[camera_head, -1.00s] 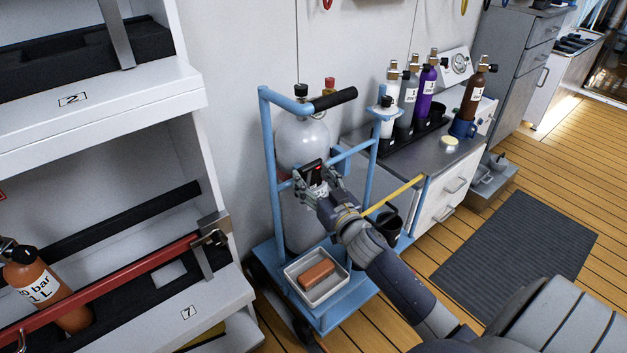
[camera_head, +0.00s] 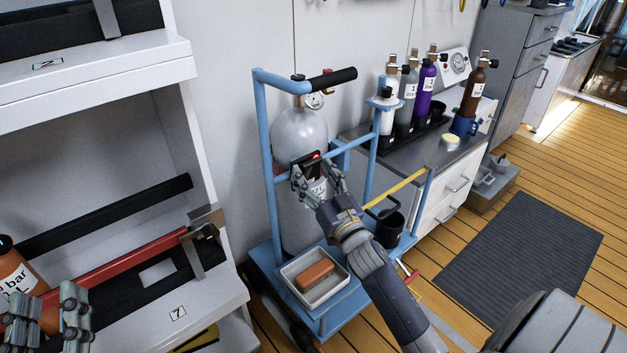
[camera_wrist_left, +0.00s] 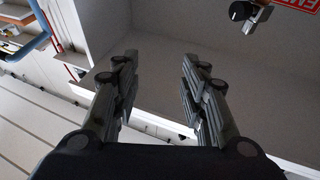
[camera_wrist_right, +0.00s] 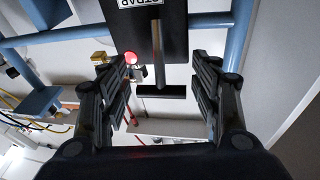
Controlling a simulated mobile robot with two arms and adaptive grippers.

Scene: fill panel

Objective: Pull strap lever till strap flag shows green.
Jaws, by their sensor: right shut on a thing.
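The black strap box (camera_head: 307,163) is on the front of the grey cylinder (camera_head: 300,135) in the blue trolley. It also shows in the right wrist view (camera_wrist_right: 175,30), with a STRAP label. The round strap flag (camera_wrist_right: 131,58) glows red. The T-shaped strap lever (camera_wrist_right: 160,92) hangs from the box between my right fingers. My right gripper (camera_head: 317,174) is shut on the lever, though its exact contact is hard to see. My left gripper (camera_head: 46,312) is open and empty at lower left, by the shelf; its fingers are apart in the left wrist view (camera_wrist_left: 158,85).
The blue trolley (camera_head: 272,215) carries a white tray (camera_head: 296,288) with an orange-brown block (camera_head: 316,273) and a black cup (camera_head: 389,230). A white rack (camera_head: 222,285) with a red bar stands at left. A counter with several bottles stands behind right.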

